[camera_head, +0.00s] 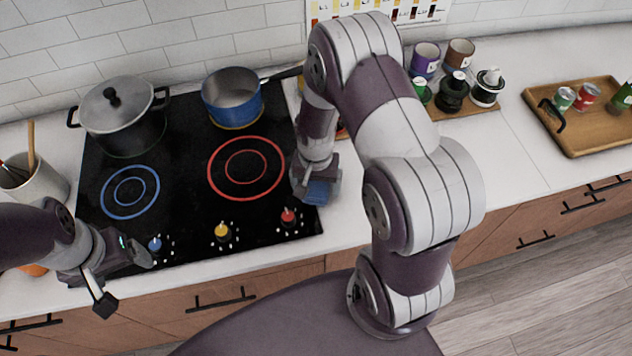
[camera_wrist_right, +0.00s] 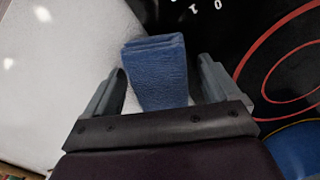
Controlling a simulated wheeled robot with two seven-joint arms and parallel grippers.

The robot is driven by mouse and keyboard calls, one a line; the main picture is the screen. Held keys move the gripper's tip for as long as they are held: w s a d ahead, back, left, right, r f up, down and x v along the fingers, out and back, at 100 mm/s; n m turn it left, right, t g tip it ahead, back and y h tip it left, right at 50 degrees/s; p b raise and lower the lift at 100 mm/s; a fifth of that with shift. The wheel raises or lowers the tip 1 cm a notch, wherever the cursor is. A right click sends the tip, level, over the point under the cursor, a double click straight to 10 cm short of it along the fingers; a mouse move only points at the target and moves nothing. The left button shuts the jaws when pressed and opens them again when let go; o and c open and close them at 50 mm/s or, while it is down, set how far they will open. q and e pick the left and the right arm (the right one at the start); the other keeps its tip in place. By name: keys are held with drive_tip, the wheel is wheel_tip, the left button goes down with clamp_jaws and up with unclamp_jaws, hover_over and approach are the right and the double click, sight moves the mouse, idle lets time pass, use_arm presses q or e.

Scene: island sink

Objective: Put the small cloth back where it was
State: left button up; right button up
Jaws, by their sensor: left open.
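The small cloth (camera_wrist_right: 158,78) is blue, folded in layers, and lies between the fingers of my right gripper (camera_wrist_right: 160,90) in the right wrist view. The fingers stand well apart, one on each side of the cloth; whether they press on it is unclear. In the head view the cloth (camera_head: 320,192) shows below my right gripper (camera_head: 313,185), by the right edge of the black cooktop. Whether it rests on the surface or hangs above it is unclear. My left gripper (camera_head: 125,278) is open and empty over the counter's front edge at the lower left.
A lidded grey pot (camera_head: 122,125) and a blue saucepan (camera_head: 232,98) stand on the cooktop (camera_head: 190,150). A utensil crock (camera_head: 35,185) is at left. Cups and bottles stand on a board behind my right arm. A wooden tray (camera_head: 590,135) with cans is at right, with clear counter before it.

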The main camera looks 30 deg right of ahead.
sight(315, 184)
drive_tip(key=shift+w, duration=0.1)
drive_tip(key=shift+r+p, duration=0.3)
drive_tip(key=shift+r, duration=0.1)
wheel_tip(315, 184, up, 12)
drive_tip(key=b, duration=0.2)
drive_tip(key=s+a+r+n+t, duration=0.1)
drive_tip(key=s+a+n, duration=0.3)
drive_tip(key=s+n, duration=0.3)
drive_tip(key=shift+s+a+r, duration=0.15)
drive_tip(key=shift+s+r, duration=0.2)
drive_tip(key=shift+w, duration=0.1)
